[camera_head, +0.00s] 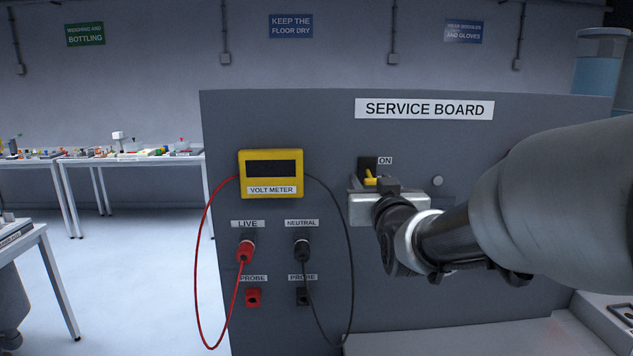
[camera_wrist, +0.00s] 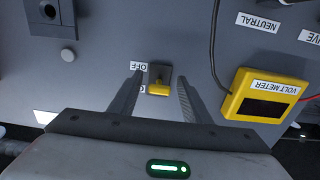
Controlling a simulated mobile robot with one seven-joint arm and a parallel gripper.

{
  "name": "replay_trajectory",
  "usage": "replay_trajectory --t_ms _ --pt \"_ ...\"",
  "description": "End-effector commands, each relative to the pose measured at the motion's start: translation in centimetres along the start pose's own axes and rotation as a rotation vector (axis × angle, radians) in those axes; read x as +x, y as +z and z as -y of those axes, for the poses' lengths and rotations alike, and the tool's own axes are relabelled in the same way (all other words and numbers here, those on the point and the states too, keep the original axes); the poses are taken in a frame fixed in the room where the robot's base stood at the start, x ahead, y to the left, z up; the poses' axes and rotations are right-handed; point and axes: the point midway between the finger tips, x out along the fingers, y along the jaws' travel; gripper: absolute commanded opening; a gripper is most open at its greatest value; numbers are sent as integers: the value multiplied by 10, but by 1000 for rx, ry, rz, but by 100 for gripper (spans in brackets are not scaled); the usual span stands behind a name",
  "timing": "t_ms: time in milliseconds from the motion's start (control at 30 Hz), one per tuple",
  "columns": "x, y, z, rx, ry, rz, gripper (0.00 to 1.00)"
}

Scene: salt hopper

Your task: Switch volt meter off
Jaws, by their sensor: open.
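The yellow volt meter (camera_head: 271,172) is on the upper left of the grey service board; its dark display shows no readable figures. It is also at the right of the wrist view (camera_wrist: 265,95), upside down. A small switch with a yellow lever (camera_wrist: 158,89) sits on a dark plate between OFF and ON labels. In the head view the lever (camera_head: 370,179) shows just below the ON label, partly hidden by my gripper. My gripper (camera_wrist: 159,82) is open, with one finger on each side of the lever and a gap to each; I cannot tell their depth.
A red plug (camera_head: 245,251) is in the LIVE socket and a black plug (camera_head: 302,250) in NEUTRAL, with cables looping to the meter. Empty-looking red (camera_head: 253,297) and black PROBE sockets sit below. A round knob (camera_head: 437,181) is right of the switch.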

Motion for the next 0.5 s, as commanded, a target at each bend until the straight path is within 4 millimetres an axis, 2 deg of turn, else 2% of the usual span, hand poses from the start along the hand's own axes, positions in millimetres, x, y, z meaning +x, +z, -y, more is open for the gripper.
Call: replay_trajectory --t_ms 133,367,500 --pt "0 0 0 0 0 0 44" --pt "0 0 0 0 0 1 5" --pt "0 2 0 0 0 -4 2"
